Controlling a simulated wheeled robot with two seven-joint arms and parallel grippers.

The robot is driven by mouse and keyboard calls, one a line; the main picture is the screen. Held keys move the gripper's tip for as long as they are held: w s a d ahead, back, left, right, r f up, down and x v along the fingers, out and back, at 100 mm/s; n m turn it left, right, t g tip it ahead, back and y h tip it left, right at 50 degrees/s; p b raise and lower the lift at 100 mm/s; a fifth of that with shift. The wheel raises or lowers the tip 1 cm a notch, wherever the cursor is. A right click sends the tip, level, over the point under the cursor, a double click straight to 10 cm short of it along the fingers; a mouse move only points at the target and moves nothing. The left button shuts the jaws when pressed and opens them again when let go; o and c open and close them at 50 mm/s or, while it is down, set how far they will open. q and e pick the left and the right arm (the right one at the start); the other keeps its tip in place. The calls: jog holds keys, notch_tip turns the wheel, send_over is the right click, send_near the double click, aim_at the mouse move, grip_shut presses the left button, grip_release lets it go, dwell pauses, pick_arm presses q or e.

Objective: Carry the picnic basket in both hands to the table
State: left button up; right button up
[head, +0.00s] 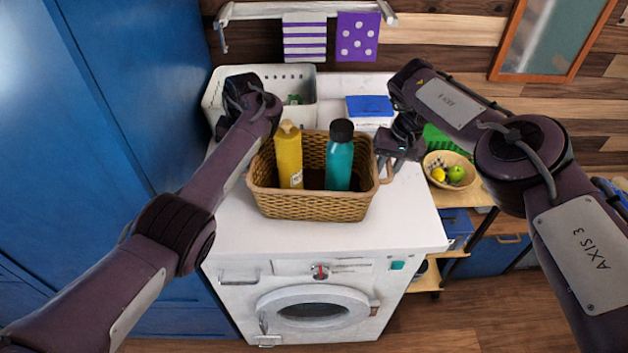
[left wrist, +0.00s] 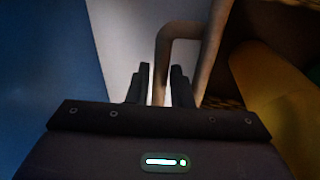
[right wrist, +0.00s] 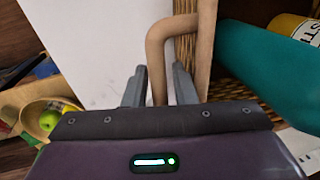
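The wicker picnic basket (head: 312,205) is upright at the white washing machine's top; I cannot tell whether its underside touches it. A yellow bottle (head: 288,160) and a teal bottle with a black cap (head: 339,166) stand in it. My right gripper (head: 388,160) is at the basket's right handle (head: 386,177). In the right wrist view its fingers sit closely either side of the handle bar (right wrist: 157,75). My left gripper is hidden behind my arm in the head view. In the left wrist view its fingers (left wrist: 161,85) close around the left handle bar (left wrist: 161,55).
The washing machine (head: 300,243) has a bare front strip. Behind are a white crate (head: 270,78) and a blue-lidded box (head: 369,107). A fruit bowl (head: 447,170) sits on a wooden shelf at right. A tall blue cabinet (head: 100,110) stands close at left.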

pick_arm(q)
jog(key=shift+s+f, duration=0.1)
jog(key=shift+f, duration=0.15)
pick_arm(e)
jog(key=shift+f, duration=0.25)
pick_arm(q)
jog(key=shift+f, duration=0.15)
pick_arm(e)
jog(key=shift+f, duration=0.15)
pick_arm(q)
jog(key=shift+c, duration=0.4)
pick_arm(e)
jog(key=shift+c, duration=0.4)
pick_arm(q)
grip_shut()
pick_arm(e)
grip_shut()
pick_arm(q)
jog(key=shift+w+r, duration=0.25)
pick_arm(e)
jog(key=shift+w+r, duration=0.15)
jog(key=shift+r, duration=0.05)
